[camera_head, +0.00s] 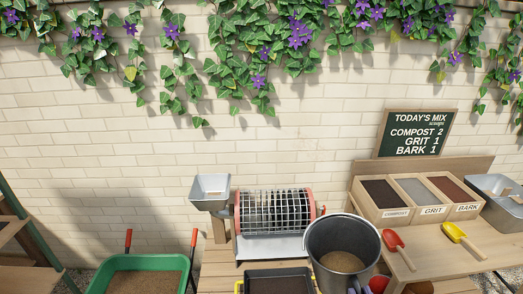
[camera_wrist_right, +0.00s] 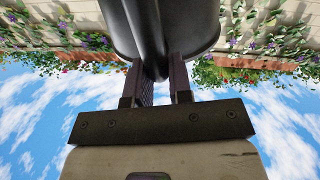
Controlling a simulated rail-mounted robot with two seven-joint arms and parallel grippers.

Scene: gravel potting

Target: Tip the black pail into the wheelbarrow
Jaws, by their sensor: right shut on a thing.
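The black pail (camera_head: 315,236) is at the lower middle of the head view, upright or nearly so, with brown material (camera_head: 343,262) inside. In the right wrist view the dark pail (camera_wrist_right: 205,22) fills the top. My right gripper (camera_wrist_right: 162,78) is shut on an upright dark part on the pail's side. In the head view a bit of the right gripper (camera_head: 357,287) shows at the pail's lower front. The green wheelbarrow (camera_head: 120,262) is at the lower left, with brown material in its tray and red-tipped handles. My left gripper is not in view.
A rotating mesh sieve (camera_head: 272,212) with a grey hopper (camera_head: 210,190) stands between wheelbarrow and pail. A black tray (camera_head: 277,273) lies before it. At right are labelled bins (camera_head: 432,211), a red scoop (camera_head: 395,243), a yellow scoop (camera_head: 455,233) and a metal tub (camera_head: 490,188).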

